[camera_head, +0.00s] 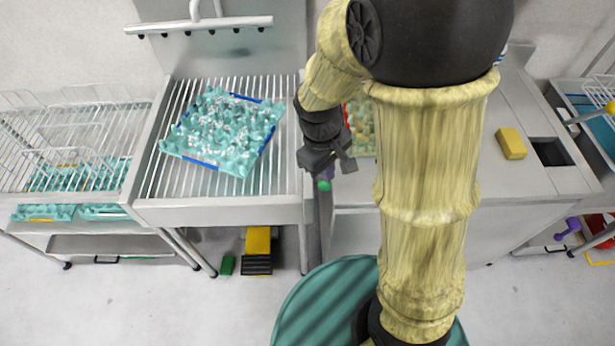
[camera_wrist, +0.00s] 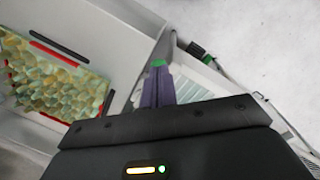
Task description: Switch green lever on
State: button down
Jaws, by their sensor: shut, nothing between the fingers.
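The green lever (camera_head: 324,185) shows as a small green knob just below my gripper (camera_head: 326,173) in the head view, in the narrow gap between the slatted sink unit and the worktop. In the wrist view the green knob (camera_wrist: 158,63) sits right at the tips of my purple fingers (camera_wrist: 158,80). My gripper is shut with nothing between the fingers. I cannot tell whether the fingertips touch the knob. The lever's shaft and base are hidden, so its position cannot be told.
A teal egg tray (camera_head: 222,130) lies on the slatted drainer (camera_head: 180,105). Another tray of yellowish contents (camera_wrist: 60,80) stands beside my gripper. A yellow sponge-like block (camera_head: 511,143) lies on the right worktop. A yellow and black pedal (camera_head: 257,250) and green block (camera_head: 227,265) are on the floor.

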jog(key=a+r+n+t+h+p, duration=0.1)
jog(key=a+n+h+p, duration=0.2)
jog(key=a+n+h, duration=0.3)
jog(key=a+n, duration=0.5)
jog(key=a, duration=0.3)
jog(key=shift+w+a+n+h, duration=0.2)
jog(key=shift+n+h, duration=0.1)
jog(key=shift+n, duration=0.1)
jog(key=w+d+r+p+x, duration=0.1)
jog(key=p+x, duration=0.2)
jog(key=x, duration=1)
jog(key=shift+d+r+p, duration=0.25)
jog(key=shift+d+p, duration=0.1)
jog(key=shift+d, duration=0.1)
